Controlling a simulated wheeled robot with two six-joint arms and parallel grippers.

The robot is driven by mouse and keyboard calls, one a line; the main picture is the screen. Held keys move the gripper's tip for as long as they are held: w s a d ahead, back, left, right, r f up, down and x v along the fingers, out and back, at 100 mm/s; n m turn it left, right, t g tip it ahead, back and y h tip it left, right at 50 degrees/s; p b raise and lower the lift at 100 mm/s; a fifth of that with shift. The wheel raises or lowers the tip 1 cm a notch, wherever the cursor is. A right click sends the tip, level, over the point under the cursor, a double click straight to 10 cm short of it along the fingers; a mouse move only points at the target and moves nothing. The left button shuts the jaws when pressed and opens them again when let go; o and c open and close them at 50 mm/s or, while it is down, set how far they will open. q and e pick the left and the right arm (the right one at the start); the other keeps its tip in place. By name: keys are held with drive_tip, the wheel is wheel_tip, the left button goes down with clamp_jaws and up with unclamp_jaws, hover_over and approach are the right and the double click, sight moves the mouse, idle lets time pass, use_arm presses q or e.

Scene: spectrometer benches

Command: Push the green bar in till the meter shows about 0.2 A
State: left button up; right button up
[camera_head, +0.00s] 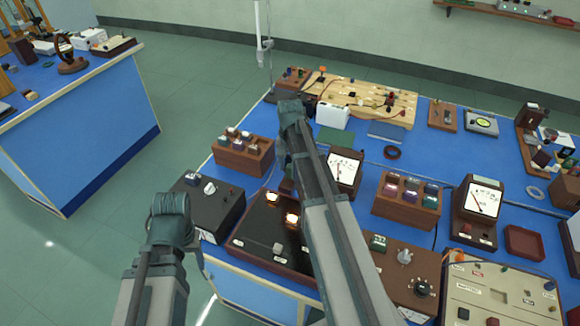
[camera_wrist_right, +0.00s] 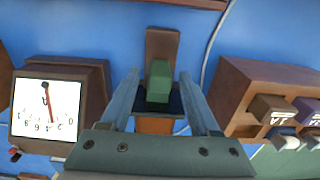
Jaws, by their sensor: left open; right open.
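The green bar (camera_wrist_right: 158,82) shows in the right wrist view as a small green block on a narrow brown base. My right gripper (camera_wrist_right: 160,98) is open, its two fingers on either side of the bar with visible gaps; contact is not clear. The ammeter (camera_wrist_right: 45,108) is left of it, upside down in this view, with a red needle near mid-scale; I cannot read the exact value. The meter (camera_head: 342,170) also shows in the head view, right of my right arm, which hides the bar. My left gripper (camera_head: 172,206) is low at the left; its fingers are hidden.
A wooden block with coloured pieces (camera_wrist_right: 237,92) stands close right of my right gripper. A grey wire (camera_wrist_right: 212,45) runs beside it. In the head view, a dark box with glowing lamps (camera_head: 262,243) and a black box (camera_head: 208,205) stand at the front edge.

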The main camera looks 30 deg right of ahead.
drive_tip(key=shift+r, duration=0.1)
wheel_tip(320, 180, up, 14)
drive_tip(key=p, duration=1.4)
drive_tip(key=shift+f, duration=0.2)
drive_tip(key=s+a+f+n+b, duration=0.1)
drive_tip(key=s+a+n, duration=0.5)
drive_tip(key=s+a, duration=0.4)
drive_tip(key=s+a+f+n+h+b, duration=0.1)
drive_tip(key=s+a+n, duration=0.6)
drive_tip(key=a, duration=0.9)
drive_tip(key=s+f+b, duration=0.1)
drive_tip(key=s, duration=0.2)
drive_tip(key=shift+f+b, duration=0.15)
drive_tip(key=shift+b, duration=0.15)
